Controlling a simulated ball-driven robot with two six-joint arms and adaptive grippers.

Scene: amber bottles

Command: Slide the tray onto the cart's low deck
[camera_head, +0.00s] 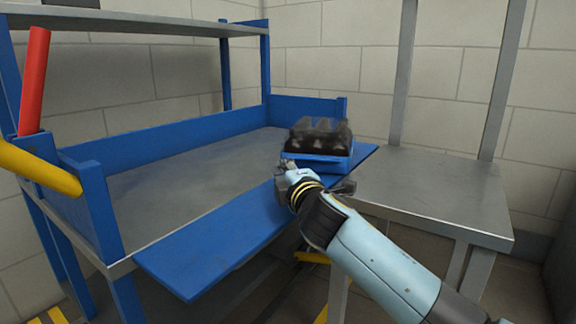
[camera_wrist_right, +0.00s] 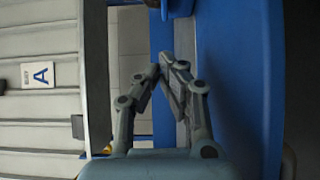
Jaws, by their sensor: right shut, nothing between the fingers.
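A blue tray (camera_head: 340,164) holding several dark bottles (camera_head: 318,136) rests at the right end of a blue-framed grey bench (camera_head: 190,175), by its blue front flap (camera_head: 215,250). A grey metal deck (camera_head: 425,190) with tall uprights stands just right of it; I take this for the cart's low deck, though its label is not readable here. My right gripper (camera_head: 284,167) is at the tray's near side, in front of it; contact cannot be told. In the right wrist view its fingers (camera_wrist_right: 162,68) are closed together and empty. My left gripper is not in view.
An upper shelf (camera_head: 150,24) runs above the bench. A red post (camera_head: 34,80) and a yellow bar (camera_head: 35,168) are at the left. The bench's middle is clear.

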